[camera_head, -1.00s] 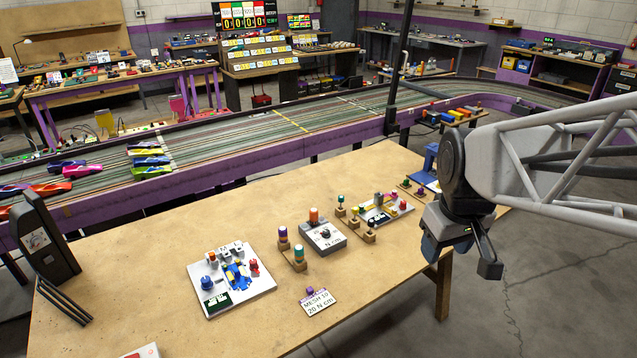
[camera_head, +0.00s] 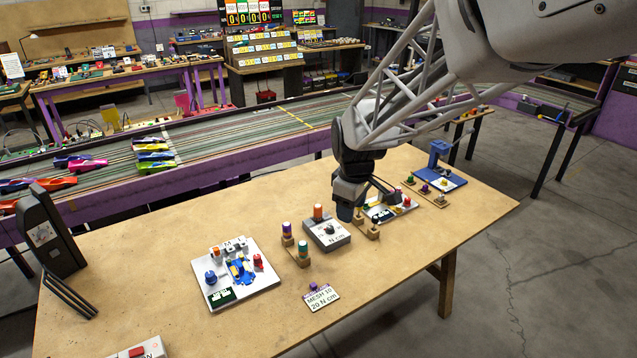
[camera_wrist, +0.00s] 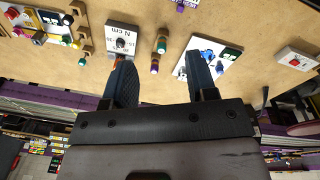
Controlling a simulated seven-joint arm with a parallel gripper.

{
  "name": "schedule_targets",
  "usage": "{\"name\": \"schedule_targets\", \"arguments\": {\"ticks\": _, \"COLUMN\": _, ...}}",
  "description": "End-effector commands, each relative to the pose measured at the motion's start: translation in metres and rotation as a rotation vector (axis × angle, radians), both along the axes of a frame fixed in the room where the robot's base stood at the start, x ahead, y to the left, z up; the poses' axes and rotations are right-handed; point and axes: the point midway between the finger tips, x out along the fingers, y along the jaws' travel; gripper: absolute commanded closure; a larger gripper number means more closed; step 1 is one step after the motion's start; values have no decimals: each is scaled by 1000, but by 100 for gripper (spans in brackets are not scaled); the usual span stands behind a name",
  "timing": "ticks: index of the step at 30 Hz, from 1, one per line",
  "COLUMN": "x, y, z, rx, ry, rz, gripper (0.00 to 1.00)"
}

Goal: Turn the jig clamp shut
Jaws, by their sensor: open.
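A white plate (camera_head: 222,290) at the middle left of the table carries a blue slot-car chassis (camera_head: 243,270), a red knob (camera_head: 258,261) and a blue knob (camera_head: 210,277). It looks like the jig; I cannot tell which part is the clamp or how far it is turned. The plate also shows in the wrist view (camera_wrist: 183,72), partly behind a finger. My gripper (camera_wrist: 163,78) is open and empty, above the table. In the head view it (camera_head: 357,208) hangs to the right of the jig, over the far part of the table, hiding part of a second white board (camera_head: 403,212).
A grey box with a dial marked N cm (camera_head: 328,238) and wooden blocks with coloured drivers (camera_head: 297,255) stand between jig and gripper. A small MESH sign card (camera_head: 321,297) lies in front. A blue stand (camera_head: 440,165) is at the far right. The table's front is mostly clear.

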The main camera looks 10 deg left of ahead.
Motion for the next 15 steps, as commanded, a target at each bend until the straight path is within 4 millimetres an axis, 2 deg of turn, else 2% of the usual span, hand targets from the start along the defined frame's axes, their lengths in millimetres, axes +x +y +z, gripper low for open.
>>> {"name": "schedule_targets", "arguments": {"ticks": 1, "x": 6, "y": 13, "z": -8, "rx": -4, "ry": 5, "rz": 37, "gripper": 48}}
{"name": "schedule_targets", "arguments": {"ticks": 6, "x": 24, "y": 53, "z": -31, "rx": -16, "ry": 16, "rz": 165, "gripper": 48}}
{"name": "schedule_targets", "arguments": {"ticks": 15, "x": 48, "y": 125, "z": -78, "rx": -36, "ry": 33, "rz": 389, "gripper": 48}}
